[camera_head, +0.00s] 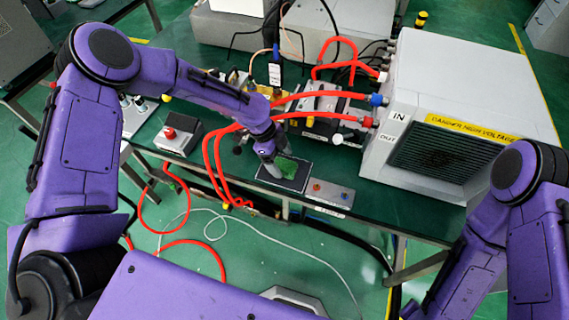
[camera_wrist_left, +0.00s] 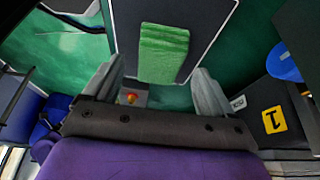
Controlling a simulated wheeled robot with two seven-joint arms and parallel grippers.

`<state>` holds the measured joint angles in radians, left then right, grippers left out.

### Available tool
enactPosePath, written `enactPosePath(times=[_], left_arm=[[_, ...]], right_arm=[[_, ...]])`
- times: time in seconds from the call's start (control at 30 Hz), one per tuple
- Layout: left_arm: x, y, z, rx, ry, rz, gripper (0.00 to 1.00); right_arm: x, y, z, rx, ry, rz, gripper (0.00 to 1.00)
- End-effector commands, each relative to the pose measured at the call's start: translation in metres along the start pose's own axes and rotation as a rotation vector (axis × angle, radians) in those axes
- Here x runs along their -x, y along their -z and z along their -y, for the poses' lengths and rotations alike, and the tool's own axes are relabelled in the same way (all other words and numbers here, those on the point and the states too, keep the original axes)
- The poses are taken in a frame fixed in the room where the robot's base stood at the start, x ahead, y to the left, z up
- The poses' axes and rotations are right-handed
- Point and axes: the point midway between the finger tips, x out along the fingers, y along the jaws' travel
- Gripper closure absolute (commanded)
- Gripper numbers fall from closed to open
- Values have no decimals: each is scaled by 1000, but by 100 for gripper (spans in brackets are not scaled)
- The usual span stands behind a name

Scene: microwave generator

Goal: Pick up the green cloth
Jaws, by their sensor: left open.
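The green cloth (camera_head: 287,167) lies folded on a dark pad (camera_head: 298,184) near the front edge of the dark green table. It also shows in the left wrist view (camera_wrist_left: 163,53), as a light green folded rectangle on the dark grey surface. My left gripper (camera_head: 271,168) is at the cloth's left side in the head view and partly hides it. In the wrist view its two grey fingers (camera_wrist_left: 158,68) are open, with the cloth's near part between and just ahead of them. I cannot tell whether they touch it. My right arm is at the lower right, its gripper out of view.
A large white unit (camera_head: 470,95) with a dark grille stands at the right. Red hoses (camera_head: 325,115) run from it past my left arm. A grey box with a red button (camera_head: 178,135) is at the left, and a small button panel (camera_head: 328,193) is right of the pad.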

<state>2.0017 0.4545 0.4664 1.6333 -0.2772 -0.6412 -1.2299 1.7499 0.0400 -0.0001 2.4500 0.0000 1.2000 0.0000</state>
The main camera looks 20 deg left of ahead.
Motion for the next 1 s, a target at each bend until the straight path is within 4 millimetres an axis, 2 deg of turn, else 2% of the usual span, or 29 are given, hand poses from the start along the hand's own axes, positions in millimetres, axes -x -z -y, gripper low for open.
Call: enactPosePath(times=[0.03,0.13,0.37,0.53,0.87,1.0], left_arm=[[-6,1,-1,1,-3,1,15],[-18,0,0,3,0,1,15],[-20,-2,0,4,4,0,15],[-20,-2,0,4,3,0,70],[-20,-2,0,4,4,0,71],[-13,1,1,3,5,0,71]], right_arm=[[6,3,0,0,0,0,57],[7,3,-1,0,0,0,57],[6,3,0,0,0,0,57],[6,3,0,0,0,0,57],[6,3,0,0,0,0,57],[5,2,0,0,0,0,57]])
